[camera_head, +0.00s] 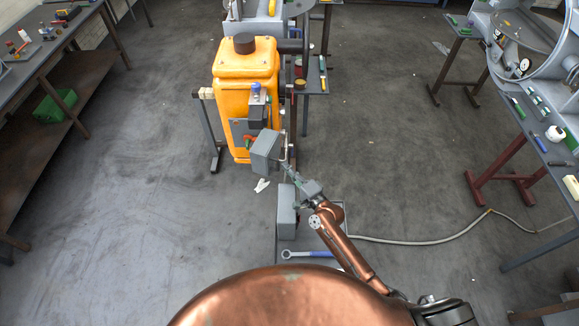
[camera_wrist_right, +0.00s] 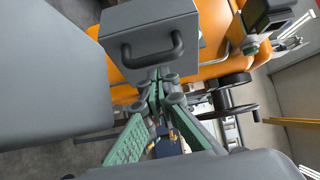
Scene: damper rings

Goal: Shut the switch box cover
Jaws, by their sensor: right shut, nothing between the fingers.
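The switch box cover appears to be the grey box-shaped part (camera_head: 265,152) standing out from the front of the orange machine. A flat grey plate (camera_head: 238,131) with a small red part sits behind it. In the right wrist view the cover (camera_wrist_right: 120,33) carries a dark bar handle (camera_wrist_right: 152,60). My right gripper (camera_head: 290,172) is just in front of the cover, to its lower right. Its green fingers (camera_wrist_right: 157,78) are shut and empty, with tips close below the handle; I cannot tell whether they touch it. My left gripper is not in view.
The orange machine (camera_head: 231,85) stands behind the cover. A grey cabinet-like box (camera_head: 286,220) stands near my right forearm, beside a tray with a wrench (camera_head: 310,254). A side table (camera_head: 315,75) is right of the machine. Open floor (camera_head: 130,210) lies to the left.

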